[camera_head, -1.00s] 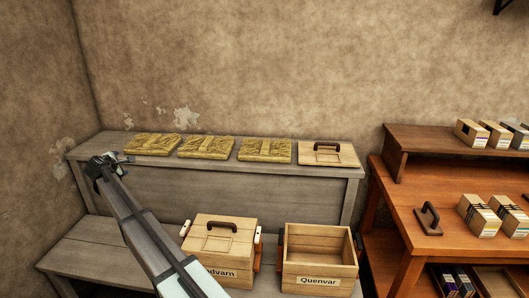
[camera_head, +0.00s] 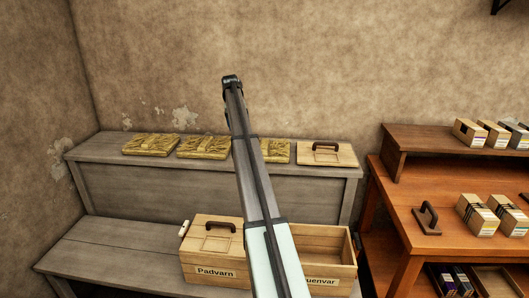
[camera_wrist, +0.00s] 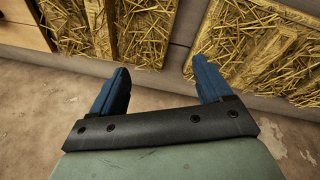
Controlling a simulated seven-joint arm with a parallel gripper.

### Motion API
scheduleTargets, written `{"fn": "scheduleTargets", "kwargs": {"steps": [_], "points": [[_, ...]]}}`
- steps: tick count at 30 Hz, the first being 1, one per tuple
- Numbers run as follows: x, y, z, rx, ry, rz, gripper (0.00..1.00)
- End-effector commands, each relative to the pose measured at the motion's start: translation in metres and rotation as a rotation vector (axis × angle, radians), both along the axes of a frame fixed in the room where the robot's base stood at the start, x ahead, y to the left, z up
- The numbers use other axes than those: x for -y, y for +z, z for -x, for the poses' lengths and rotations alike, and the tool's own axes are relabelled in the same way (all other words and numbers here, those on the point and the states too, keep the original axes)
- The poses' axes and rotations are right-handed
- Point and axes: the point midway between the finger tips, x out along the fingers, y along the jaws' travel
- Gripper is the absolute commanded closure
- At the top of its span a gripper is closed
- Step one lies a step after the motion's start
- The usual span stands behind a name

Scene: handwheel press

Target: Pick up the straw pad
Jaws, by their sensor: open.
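Three flat straw pads lie in a row on the upper grey shelf: a left one (camera_head: 151,144), a middle one (camera_head: 203,147) and a right one (camera_head: 277,151), the last partly hidden behind my arm. My gripper (camera_head: 232,79) is raised in front of the wall, above the shelf. In the wrist view my gripper (camera_wrist: 160,82) has its two blue fingers spread apart with nothing between them. Two straw pads show beyond the fingertips there, one at the left (camera_wrist: 150,30) and one at the right (camera_wrist: 255,45). Neither is held.
A wooden lid with a brown handle (camera_head: 326,154) lies right of the pads. Below stand a lidded crate labelled Padvarn (camera_head: 215,272) and an open crate (camera_head: 338,273), partly hidden by my arm. An orange-brown shelf unit (camera_head: 400,218) with boxes stands at right.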

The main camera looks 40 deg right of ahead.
Motion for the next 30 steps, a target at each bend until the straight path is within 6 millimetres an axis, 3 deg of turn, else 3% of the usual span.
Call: {"fn": "scheduleTargets", "kwargs": {"steps": [1, 3, 9, 17, 30], "points": [[0.026, 0.007, 0.009, -0.006, -0.069, -0.044, 0.22], [0.05, 0.012, 0.024, -0.017, -0.157, -0.1, 0.22], [0.092, 0.026, 0.055, -0.042, -0.32, -0.207, 0.22], [0.102, 0.022, 0.065, -0.052, -0.366, -0.238, 0.22], [0.102, -0.044, 0.065, -0.052, -0.364, -0.235, 0.22]]}}
